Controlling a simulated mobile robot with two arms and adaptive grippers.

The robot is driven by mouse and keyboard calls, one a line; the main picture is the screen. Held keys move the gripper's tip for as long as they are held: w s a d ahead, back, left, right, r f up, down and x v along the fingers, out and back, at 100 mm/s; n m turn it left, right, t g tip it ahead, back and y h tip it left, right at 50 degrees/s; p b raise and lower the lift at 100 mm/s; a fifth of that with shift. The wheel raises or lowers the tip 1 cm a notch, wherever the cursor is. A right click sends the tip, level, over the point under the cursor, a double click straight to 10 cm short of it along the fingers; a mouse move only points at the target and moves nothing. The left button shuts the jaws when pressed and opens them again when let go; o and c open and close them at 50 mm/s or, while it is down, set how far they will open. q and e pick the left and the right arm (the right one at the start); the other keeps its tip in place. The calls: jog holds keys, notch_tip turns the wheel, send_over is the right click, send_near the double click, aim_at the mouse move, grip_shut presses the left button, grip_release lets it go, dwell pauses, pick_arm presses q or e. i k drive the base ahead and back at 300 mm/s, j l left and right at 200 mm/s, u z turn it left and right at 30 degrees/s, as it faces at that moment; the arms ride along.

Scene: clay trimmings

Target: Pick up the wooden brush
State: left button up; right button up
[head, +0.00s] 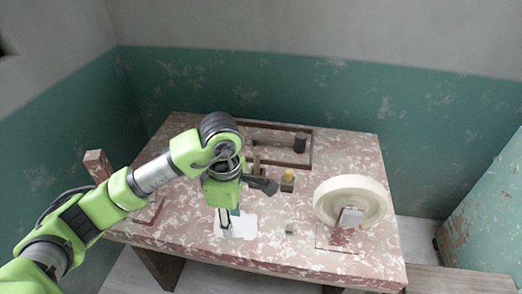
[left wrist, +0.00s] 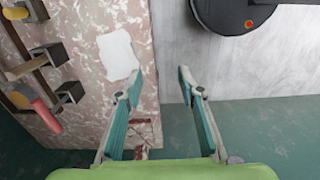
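A light wooden handle, likely the wooden brush, stands in a dark block in the left wrist view (left wrist: 22,70). In the head view a narrow wooden piece (head: 257,162), probably the same thing, shows just behind my left gripper; its lower part is hidden. I cannot make out bristles. My left gripper (head: 227,230) points down over a white sheet on the table. In the left wrist view its two fingers (left wrist: 160,72) are wide apart with nothing between them, and the handle is well to their left. My right gripper is not in view.
A yellow-topped item (head: 288,175) stands in a block right of the wooden piece. A red-handled tool (left wrist: 46,114) is close to the wooden handle. The white sheet (head: 244,227) lies flat. A cream wheel (head: 350,200) stands at right; a framed tray (head: 275,160) is at the back.

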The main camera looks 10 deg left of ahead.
aim_at(257, 154)
jog(key=i, duration=1.1)
